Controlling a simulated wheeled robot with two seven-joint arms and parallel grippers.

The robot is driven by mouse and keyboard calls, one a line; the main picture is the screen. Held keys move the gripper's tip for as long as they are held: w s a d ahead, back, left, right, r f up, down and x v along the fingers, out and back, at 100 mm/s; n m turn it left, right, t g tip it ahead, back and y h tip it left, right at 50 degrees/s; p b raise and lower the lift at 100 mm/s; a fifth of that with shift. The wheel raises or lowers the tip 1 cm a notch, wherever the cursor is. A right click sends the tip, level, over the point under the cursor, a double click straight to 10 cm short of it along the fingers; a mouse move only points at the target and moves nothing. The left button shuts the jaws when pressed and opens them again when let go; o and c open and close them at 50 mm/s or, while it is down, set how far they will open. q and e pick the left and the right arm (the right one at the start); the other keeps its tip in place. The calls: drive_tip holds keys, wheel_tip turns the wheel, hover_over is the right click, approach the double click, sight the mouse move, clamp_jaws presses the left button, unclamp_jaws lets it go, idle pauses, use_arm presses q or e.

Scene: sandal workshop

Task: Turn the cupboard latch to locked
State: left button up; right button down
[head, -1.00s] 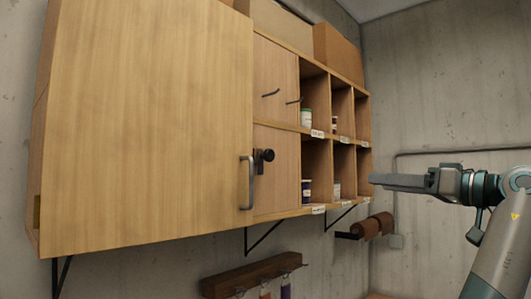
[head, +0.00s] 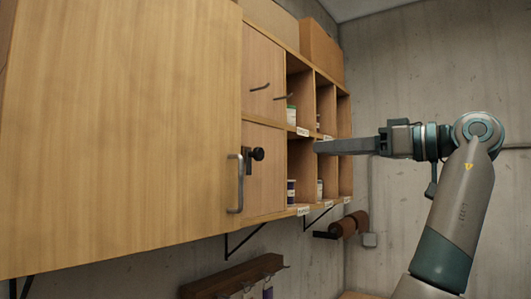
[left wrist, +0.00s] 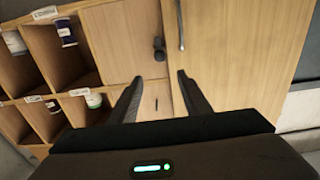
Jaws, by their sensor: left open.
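The cupboard latch is a black knob (head: 258,154) with a dark upright bar behind it, at the edge of the lower small door, right of the large door's handle. It also shows in the left wrist view (left wrist: 159,44), beyond the fingers and roughly in line with the gap between them. My left gripper (head: 318,147) is open and empty, in front of the cubbyholes and to the right of the latch in the head view. The left wrist view shows its two fingers (left wrist: 158,84) spread apart, not touching the latch. My right gripper is not in view.
The large wooden door (head: 120,130) has a grey bar handle (head: 239,184). Thin dark hooks (head: 260,87) stick out of the upper small door. Open cubbyholes hold small jars (head: 291,192). A wooden rack (head: 225,280) hangs below. Bare wall lies at the right.

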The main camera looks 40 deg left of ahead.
use_arm(q)
drive_tip(key=p, duration=0.2)
approach(261, 152)
drive_tip(key=a+p, duration=0.1)
drive_tip(key=a, duration=0.1)
drive_tip(key=a+p, duration=0.2)
drive_tip(key=a, duration=0.1)
drive_tip(key=a+p, duration=0.2)
drive_tip(key=shift+s+a+r, duration=0.1)
drive_tip(key=shift+s+a, duration=0.2)
drive_tip(key=shift+a, duration=0.1)
drive_tip(key=shift+a+p, duration=0.35)
drive_tip(key=shift+a, duration=0.1)
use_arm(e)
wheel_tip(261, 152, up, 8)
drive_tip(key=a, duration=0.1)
use_arm(q)
drive_tip(key=shift+c, duration=0.4)
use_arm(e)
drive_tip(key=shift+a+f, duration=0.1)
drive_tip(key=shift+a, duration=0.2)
use_arm(q)
drive_tip(key=c, duration=0.9)
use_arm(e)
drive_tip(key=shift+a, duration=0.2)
